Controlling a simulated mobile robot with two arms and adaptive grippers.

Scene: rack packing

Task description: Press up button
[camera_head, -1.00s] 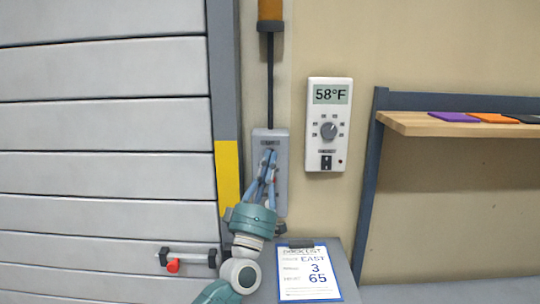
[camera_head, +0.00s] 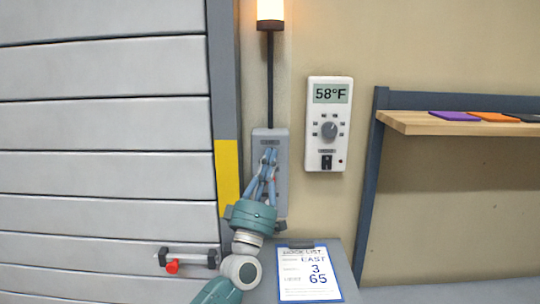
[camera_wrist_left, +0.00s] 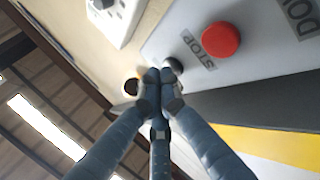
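A grey control panel (camera_head: 283,185) is on the wall beside the large slatted door. My left gripper (camera_head: 270,152) reaches up to its upper part, with the fingertips just below the top label. In the left wrist view the fingers (camera_wrist_left: 160,78) are shut together and hold nothing. Their tips overlap a small dark button (camera_wrist_left: 174,65) on the panel, largely hidden behind them; contact is hard to judge. A red button (camera_wrist_left: 221,40) marked STOP sits beside it, and a DOWN label (camera_wrist_left: 300,15) lies farther along. The right gripper is out of view.
A lit lamp (camera_head: 270,10) hangs above the panel on a dark conduit. A thermostat (camera_head: 328,125) reading 58°F is to the right. A clipboard list (camera_head: 309,273) lies below. A wooden shelf (camera_head: 405,123) is at right. The door has a red-marked handle (camera_head: 173,266).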

